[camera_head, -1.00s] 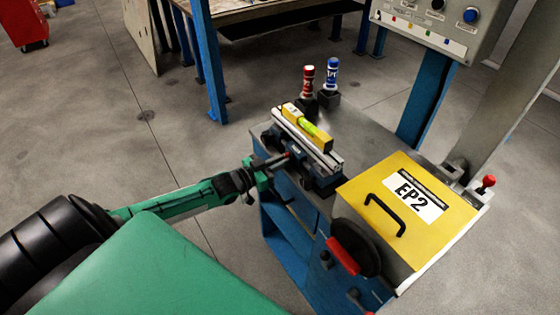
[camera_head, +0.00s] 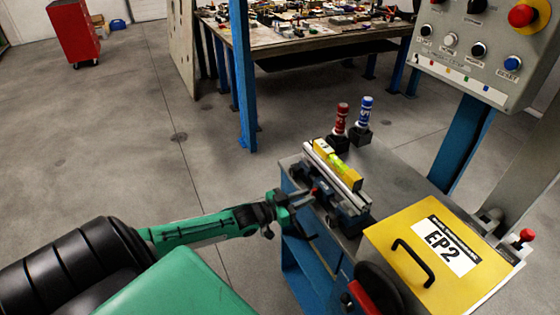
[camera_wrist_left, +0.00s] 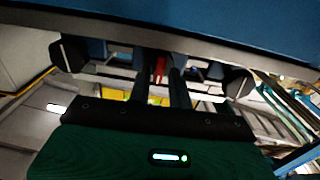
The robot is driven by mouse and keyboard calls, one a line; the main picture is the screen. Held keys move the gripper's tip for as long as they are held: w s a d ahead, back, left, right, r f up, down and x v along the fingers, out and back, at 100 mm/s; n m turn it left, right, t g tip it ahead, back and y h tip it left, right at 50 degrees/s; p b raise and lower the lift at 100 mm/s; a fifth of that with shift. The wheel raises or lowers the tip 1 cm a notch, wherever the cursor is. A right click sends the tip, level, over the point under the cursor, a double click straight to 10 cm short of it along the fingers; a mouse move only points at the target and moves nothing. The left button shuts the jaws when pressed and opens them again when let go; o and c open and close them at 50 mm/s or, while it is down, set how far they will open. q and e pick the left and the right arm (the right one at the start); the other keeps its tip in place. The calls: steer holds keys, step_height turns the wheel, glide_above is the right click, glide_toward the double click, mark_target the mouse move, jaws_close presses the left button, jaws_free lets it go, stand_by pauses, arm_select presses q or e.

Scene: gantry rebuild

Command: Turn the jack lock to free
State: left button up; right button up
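My left gripper (camera_head: 293,203) is at the near left side of a small bench fixture (camera_head: 342,197) that carries a yellow level (camera_head: 334,163). A small red-tipped part (camera_head: 314,191) shows right at its fingertips. In the left wrist view a red piece (camera_wrist_left: 160,69) shows between two dark prongs; whether they touch it is unclear. No label reading jack lock is legible. A red knob (camera_head: 527,236) stands at the far right corner of the bench, away from the gripper. My right gripper is out of view.
A yellow EP2 box (camera_head: 468,285) with a black handle fills the bench's right part. A red and a blue bottle (camera_head: 366,111) stand behind the fixture. A control panel (camera_head: 470,65) is at upper right, a cluttered table (camera_head: 300,52) behind.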

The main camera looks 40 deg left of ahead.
arm_select(q)
steer(key=b+v, duration=0.1)
steer(key=v, duration=1.1)
steer(key=shift+s+b, duration=0.3)
steer(key=shift+b, duration=0.1)
steer(key=shift+a+f, duration=0.1)
steer(key=shift+a, duration=0.1)
